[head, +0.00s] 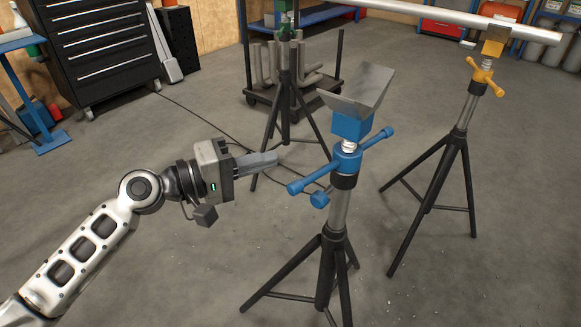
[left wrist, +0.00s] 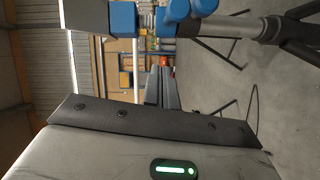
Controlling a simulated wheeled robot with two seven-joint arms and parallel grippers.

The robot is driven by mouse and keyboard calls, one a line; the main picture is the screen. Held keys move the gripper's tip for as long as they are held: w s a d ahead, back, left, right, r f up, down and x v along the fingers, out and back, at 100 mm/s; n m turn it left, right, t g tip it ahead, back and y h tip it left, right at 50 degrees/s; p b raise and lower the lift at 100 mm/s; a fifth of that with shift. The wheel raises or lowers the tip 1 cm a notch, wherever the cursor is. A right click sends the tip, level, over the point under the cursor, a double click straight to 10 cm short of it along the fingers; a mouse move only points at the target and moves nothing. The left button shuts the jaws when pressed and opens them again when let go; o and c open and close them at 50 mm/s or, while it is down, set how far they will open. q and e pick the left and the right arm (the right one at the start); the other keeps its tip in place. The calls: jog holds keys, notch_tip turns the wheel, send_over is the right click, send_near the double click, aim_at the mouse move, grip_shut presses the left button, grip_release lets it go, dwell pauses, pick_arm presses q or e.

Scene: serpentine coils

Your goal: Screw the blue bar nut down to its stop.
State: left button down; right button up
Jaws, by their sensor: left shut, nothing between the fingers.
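The blue bar nut (head: 347,158) sits on the near tripod stand, below a blue block (head: 352,127) that carries a grey V-shaped head (head: 358,88). A short stretch of bright thread (head: 348,145) shows between nut and block. One bar arm points toward the lower left, the other toward the upper right. A black collar (head: 344,181) lies just under the nut; whether they touch is unclear. My left gripper (head: 275,159) is shut and empty, left of the nut and apart from it. In the left wrist view the nut (left wrist: 166,22) shows at the top, beyond the fingers (left wrist: 165,88).
A blue knob (head: 319,199) sits below the nut's left arm. A yellow stand (head: 482,72) at right and a green-topped stand (head: 284,60) behind bear on movement, with a long pipe (head: 430,12) at the back. A pipe cart (head: 320,95) stands behind. Floor at left is mostly clear.

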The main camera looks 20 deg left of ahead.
pick_arm(q)
jog(key=shift+d+f+p, duration=0.25)
jog(key=shift+d+p, duration=0.05)
jog(key=shift+d, duration=1.05)
jog(key=shift+d+f+p, duration=0.2)
jog(key=shift+d+p, duration=0.1)
jog(key=shift+d, duration=1)
pick_arm(e)
jog(key=shift+d+r+t, duration=0.15)
jog(key=shift+r, duration=0.6)
jog(key=shift+d+r+t, duration=0.15)
jog(key=shift+r, duration=0.55)
